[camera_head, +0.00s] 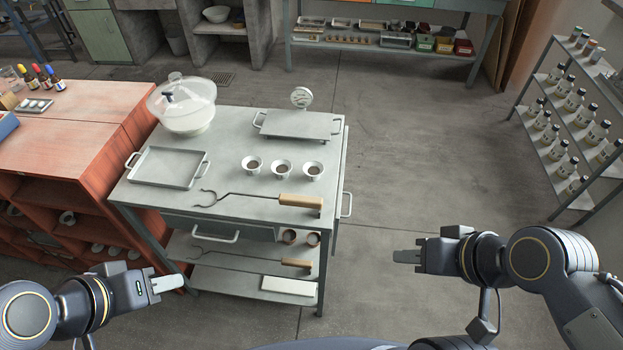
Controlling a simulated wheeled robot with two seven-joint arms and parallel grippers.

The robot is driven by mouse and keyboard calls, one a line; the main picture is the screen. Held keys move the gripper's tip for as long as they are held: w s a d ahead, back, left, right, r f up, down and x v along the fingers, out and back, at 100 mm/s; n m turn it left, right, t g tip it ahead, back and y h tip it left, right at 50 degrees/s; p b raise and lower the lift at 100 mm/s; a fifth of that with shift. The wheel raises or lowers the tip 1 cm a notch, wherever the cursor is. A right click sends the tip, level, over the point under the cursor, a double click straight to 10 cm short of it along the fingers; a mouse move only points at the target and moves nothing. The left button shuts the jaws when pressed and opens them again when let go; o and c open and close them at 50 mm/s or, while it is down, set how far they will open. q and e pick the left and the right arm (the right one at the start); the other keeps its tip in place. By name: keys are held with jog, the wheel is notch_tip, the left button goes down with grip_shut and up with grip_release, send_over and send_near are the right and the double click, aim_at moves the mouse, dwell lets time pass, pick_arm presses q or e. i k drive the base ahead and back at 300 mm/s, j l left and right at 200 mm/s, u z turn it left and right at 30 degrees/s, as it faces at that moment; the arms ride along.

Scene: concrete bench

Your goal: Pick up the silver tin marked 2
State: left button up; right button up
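I cannot make out a silver tin marked 2 anywhere in this view. Three small white cups with dark contents stand in a row on the grey metal bench: a left cup (252,166), a middle cup (281,170) and a right cup (314,171). No number is readable on them. My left gripper (170,283) is in front of the bench's left part, apart from the cups. My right gripper (406,256) is over the floor to the right of the bench. Neither visibly holds anything. Whether their fingers are apart is unclear.
The bench (240,130) holds an empty tray (168,167), a lidded glass vessel (187,108), a flat plate with handles (297,124) and a wooden-handled tool (258,198). A red cabinet (70,140) stands left, a bottle rack (570,125) right. Floor between bench and rack is clear.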

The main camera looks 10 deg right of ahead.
aim_at(252, 165)
jog(key=i+j, duration=0.15)
jog(key=j, duration=0.25)
jog(key=i+j+z, duration=0.1)
jog(key=j, duration=0.35)
jog(key=i+j, duration=0.2)
jog(key=j, duration=0.2)
jog(key=i+j+z, duration=0.1)
jog(key=j, duration=0.3)
jog(key=i+j, duration=0.15)
jog(key=j, duration=0.3)
jog(key=i+j+z, duration=0.1)
jog(key=j, duration=0.35)
